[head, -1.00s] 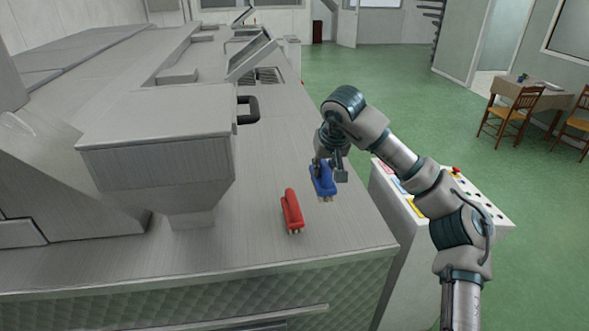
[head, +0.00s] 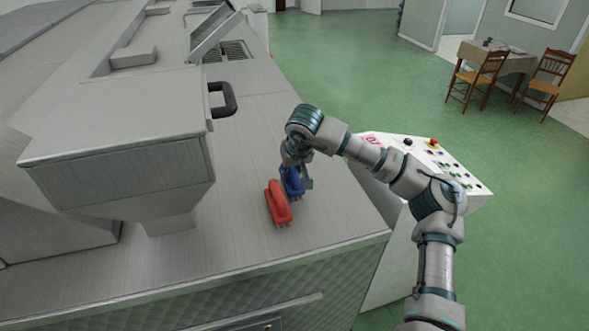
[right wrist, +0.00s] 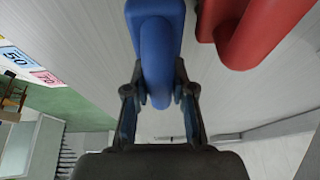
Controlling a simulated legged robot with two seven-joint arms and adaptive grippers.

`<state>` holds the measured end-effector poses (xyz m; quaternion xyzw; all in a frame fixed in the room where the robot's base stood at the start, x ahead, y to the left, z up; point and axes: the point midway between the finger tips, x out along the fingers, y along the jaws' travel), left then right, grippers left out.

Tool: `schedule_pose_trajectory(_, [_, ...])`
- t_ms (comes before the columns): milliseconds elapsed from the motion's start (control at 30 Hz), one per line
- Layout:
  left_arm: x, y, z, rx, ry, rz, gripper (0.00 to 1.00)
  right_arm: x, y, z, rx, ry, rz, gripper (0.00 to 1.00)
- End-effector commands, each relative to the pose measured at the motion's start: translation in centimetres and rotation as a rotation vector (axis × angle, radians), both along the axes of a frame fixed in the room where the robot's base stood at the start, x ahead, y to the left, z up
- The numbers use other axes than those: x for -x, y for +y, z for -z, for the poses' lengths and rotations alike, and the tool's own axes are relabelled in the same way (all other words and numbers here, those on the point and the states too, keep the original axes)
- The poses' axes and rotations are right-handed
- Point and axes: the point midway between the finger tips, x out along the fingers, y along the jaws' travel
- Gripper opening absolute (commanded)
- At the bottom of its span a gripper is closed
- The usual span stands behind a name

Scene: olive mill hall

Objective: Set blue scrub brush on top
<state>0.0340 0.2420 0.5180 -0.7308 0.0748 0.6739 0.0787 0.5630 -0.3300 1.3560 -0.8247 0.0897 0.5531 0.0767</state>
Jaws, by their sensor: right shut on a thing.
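The blue scrub brush (head: 292,180) is held in my right gripper (head: 297,172), just right of and behind the red scrub brush (head: 278,203) in the head view. The red brush stands on the grey metal machine top with its bristles down. In the right wrist view the fingers of my right gripper (right wrist: 160,95) are shut on the blue brush's handle (right wrist: 157,45), and the red brush (right wrist: 262,28) shows close to its right with a narrow gap. The blue brush's underside is hidden, so I cannot tell its height above the surface. My left gripper is not in view.
A grey hopper (head: 120,150) stands left of the brushes, with a black handle (head: 222,100) beyond. The machine top (head: 330,215) is bare to the right, up to its edge. A white control panel (head: 440,170) stands beyond that edge.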

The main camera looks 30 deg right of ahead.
Motion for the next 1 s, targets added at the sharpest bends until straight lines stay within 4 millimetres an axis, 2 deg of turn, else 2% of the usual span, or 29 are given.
schedule_pose_trajectory(33, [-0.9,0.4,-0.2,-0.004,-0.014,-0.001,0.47,0.1,-0.3,0.2,-0.003,-0.002,0.002,0.00])
schedule_pose_trajectory(133, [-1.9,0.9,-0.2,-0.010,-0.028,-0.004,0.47,0.1,-0.8,0.3,-0.007,-0.004,0.002,0.00])
schedule_pose_trajectory(367, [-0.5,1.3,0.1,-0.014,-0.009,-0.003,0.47,0.0,-1.5,0.9,-0.012,-0.002,0.004,0.00])
schedule_pose_trajectory(400, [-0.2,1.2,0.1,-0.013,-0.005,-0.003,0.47,0.0,-1.5,0.9,-0.012,-0.001,0.004,0.31])
schedule_pose_trajectory(467, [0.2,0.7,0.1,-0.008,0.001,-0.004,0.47,0.0,-1.4,0.9,-0.012,-0.001,0.004,0.46])
schedule_pose_trajectory(500, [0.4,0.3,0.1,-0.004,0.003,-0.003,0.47,0.0,-1.3,0.9,-0.010,0.000,0.003,0.49])
schedule_pose_trajectory(700, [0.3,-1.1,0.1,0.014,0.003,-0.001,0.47,0.0,-0.7,0.8,-0.005,0.002,0.002,0.49])
schedule_pose_trajectory(1000, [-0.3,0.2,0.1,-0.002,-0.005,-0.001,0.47,0.0,-0.5,0.7,-0.004,0.000,0.002,0.49])
